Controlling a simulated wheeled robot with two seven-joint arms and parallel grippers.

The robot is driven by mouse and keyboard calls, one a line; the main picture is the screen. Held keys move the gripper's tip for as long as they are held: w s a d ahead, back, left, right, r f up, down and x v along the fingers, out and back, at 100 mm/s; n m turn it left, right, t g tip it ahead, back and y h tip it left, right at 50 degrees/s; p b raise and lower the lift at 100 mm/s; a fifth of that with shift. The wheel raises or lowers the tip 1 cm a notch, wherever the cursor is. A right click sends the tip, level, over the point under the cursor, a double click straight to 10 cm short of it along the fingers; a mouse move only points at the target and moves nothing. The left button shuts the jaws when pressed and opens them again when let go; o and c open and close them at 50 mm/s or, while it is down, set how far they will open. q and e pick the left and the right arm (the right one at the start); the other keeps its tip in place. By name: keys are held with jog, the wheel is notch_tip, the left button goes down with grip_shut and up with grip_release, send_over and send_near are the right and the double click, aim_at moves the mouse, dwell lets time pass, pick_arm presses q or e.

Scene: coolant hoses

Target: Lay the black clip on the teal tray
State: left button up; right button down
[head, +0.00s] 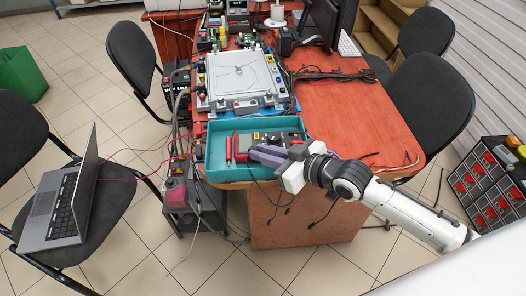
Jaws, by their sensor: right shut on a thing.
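The teal tray (222,177) sits at the front left of the red-brown table, with red and dark items inside it. My right gripper (254,153) reaches in from the right, with its purple-grey fingers over the tray's right half. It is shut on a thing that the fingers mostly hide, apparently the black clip. I cannot make out the clip's outline, or whether it touches the tray. My left gripper is not in view.
Behind the tray stands a large grey housing (243,78) with cables around it. A dark cable bundle (330,74) lies at the back right. The table (350,118) is mostly clear right of the tray. Thin wires hang over its front edge.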

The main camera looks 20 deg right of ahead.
jog(key=shift+f, duration=0.35)
jog(key=c, duration=1.8)
grip_release()
jog(key=shift+r, duration=0.1)
jog(key=shift+r, duration=0.35)
jog(key=shift+s+d+r, duration=0.1)
jog(key=shift+s+r, duration=0.15)
jog(key=v, duration=1.1)
jog(key=s+a+f+m+g+h, duration=0.1)
jog(key=s+a+f+m+h, duration=0.1)
jog(key=s+f, duration=0.5)
jog(key=s+a+f+m+g+h, duration=0.1)
jog(key=s+f, duration=0.6)
jog(key=f, duration=1)
jog(key=a+g+h+p, duration=0.1)
jog(key=a, duration=0.1)
jog(key=shift+a+m, duration=0.3)
jog(key=shift+m, duration=0.1)
